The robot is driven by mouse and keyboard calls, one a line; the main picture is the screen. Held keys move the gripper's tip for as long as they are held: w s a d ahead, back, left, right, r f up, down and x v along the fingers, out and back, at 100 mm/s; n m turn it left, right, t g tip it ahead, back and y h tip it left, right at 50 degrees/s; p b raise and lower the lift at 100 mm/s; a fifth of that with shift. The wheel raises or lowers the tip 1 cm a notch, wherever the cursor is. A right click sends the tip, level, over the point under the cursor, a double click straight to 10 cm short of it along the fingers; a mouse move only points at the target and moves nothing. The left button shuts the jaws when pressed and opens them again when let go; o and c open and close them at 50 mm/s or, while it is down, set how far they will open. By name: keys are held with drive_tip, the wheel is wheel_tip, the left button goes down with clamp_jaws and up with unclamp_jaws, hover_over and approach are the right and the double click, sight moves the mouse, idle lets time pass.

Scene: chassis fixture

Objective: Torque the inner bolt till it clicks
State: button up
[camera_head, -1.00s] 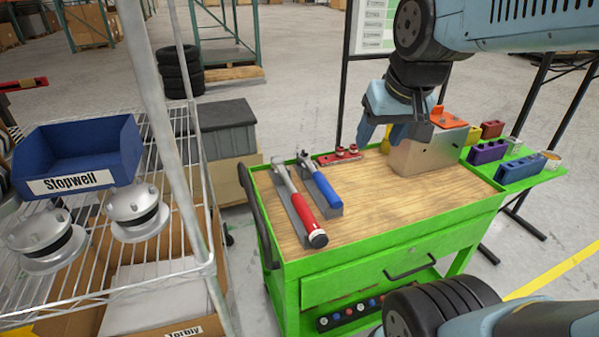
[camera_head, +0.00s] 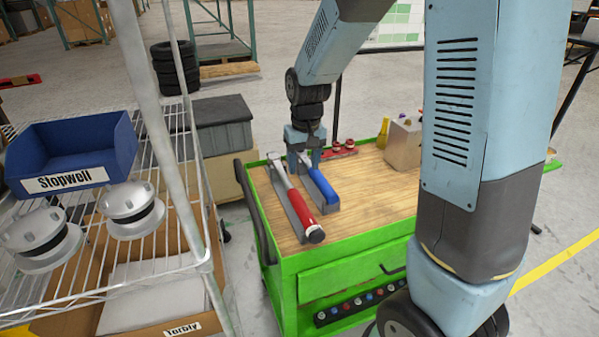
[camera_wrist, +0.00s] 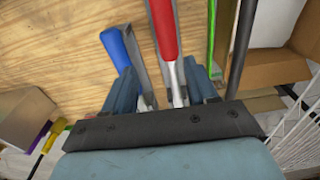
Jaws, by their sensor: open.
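A red-handled torque wrench (camera_head: 299,210) and a blue-handled torque wrench (camera_head: 321,186) lie side by side in grey holders on the wooden cart top. My gripper (camera_head: 304,160) is over their metal head ends at the far left of the cart. In the wrist view my gripper (camera_wrist: 160,78) is open, its fingers apart. The metal shafts of the red wrench (camera_wrist: 165,28) and the blue wrench (camera_wrist: 117,48) show between or under the fingers. Contact cannot be told. No bolt can be made out.
The green cart (camera_head: 345,275) has a raised rim. Small red parts (camera_head: 343,148) sit at its back edge. A wire rack (camera_head: 150,245) at left holds a blue Stopwell bin (camera_head: 75,150) and silver round parts (camera_head: 131,205). The wooden top's middle is clear.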

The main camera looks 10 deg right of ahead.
hover_over(296, 194)
drive_tip(key=shift+g, duration=0.3)
wheel_tip(296, 194, down, 4)
drive_tip(key=shift+f, duration=5.1)
clamp_jaws()
drive_tip(key=shift+r, duration=0.1)
drive_tip(key=shift+s+r, duration=0.1)
drive_tip(key=shift+r, duration=3.35)
